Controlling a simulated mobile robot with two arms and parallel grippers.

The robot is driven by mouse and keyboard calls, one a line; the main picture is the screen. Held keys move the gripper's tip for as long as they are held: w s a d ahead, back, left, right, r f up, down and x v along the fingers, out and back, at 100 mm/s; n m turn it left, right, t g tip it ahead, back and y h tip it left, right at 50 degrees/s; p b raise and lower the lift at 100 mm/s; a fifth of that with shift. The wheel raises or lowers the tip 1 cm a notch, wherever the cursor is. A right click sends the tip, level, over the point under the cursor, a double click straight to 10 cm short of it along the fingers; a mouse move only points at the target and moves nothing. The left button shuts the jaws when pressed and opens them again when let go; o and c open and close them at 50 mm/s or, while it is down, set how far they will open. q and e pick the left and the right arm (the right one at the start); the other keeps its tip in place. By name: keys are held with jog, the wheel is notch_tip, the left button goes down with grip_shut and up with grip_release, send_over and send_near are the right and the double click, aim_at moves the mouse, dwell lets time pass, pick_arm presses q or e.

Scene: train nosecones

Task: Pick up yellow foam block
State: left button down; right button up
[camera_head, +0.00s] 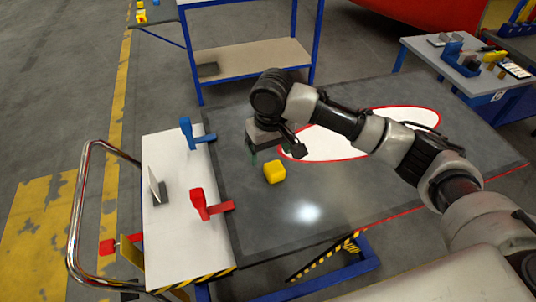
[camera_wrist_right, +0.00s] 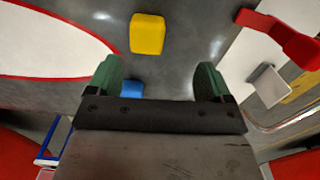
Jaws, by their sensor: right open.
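The yellow foam block (camera_head: 275,172) sits on the dark grey table top (camera_head: 355,195), near its left side. It also shows in the right wrist view (camera_wrist_right: 147,34), beyond the fingertips and left of the middle. My right gripper (camera_head: 268,155) hangs above the table just behind the block in the head view. The block is clear of both fingers. My left gripper is in neither view.
A white side surface (camera_head: 170,232) left of the table carries a blue clamp-like tool (camera_head: 190,135), a red one (camera_head: 203,204) and a small grey angled piece (camera_head: 157,187). A white oval with a red rim (camera_head: 335,143) lies on the table. A blue-framed shelf (camera_head: 250,58) stands behind.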

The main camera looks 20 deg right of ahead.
aim_at(274, 166)
jog(key=shift+w+d+r, duration=0.35)
jog(key=shift+w+d, duration=0.1)
jog(key=shift+w, duration=0.25)
jog(key=shift+d+f+m, duration=0.1)
jog(key=shift+m, duration=0.2)
jog(key=f, duration=0.2)
jog(key=s+f+p, duration=0.1)
jog(key=f, duration=0.1)
jog(key=shift+w+f, duration=0.15)
jog(key=shift+f, duration=0.2)
jog(key=f, duration=0.1)
jog(key=f+p, duration=0.1)
jog(key=f, duration=0.2)
jog(key=shift+d+f+p, duration=0.15)
jog(key=shift+d+p, duration=0.1)
jog(key=shift+p, duration=0.05)
jog(key=shift+w+f, duration=0.1)
jog(key=shift+f, duration=0.2)
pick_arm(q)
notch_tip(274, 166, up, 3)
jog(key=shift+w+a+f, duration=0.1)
pick_arm(e)
jog(key=shift+f, duration=0.1)
jog(key=shift+c, duration=0.5)
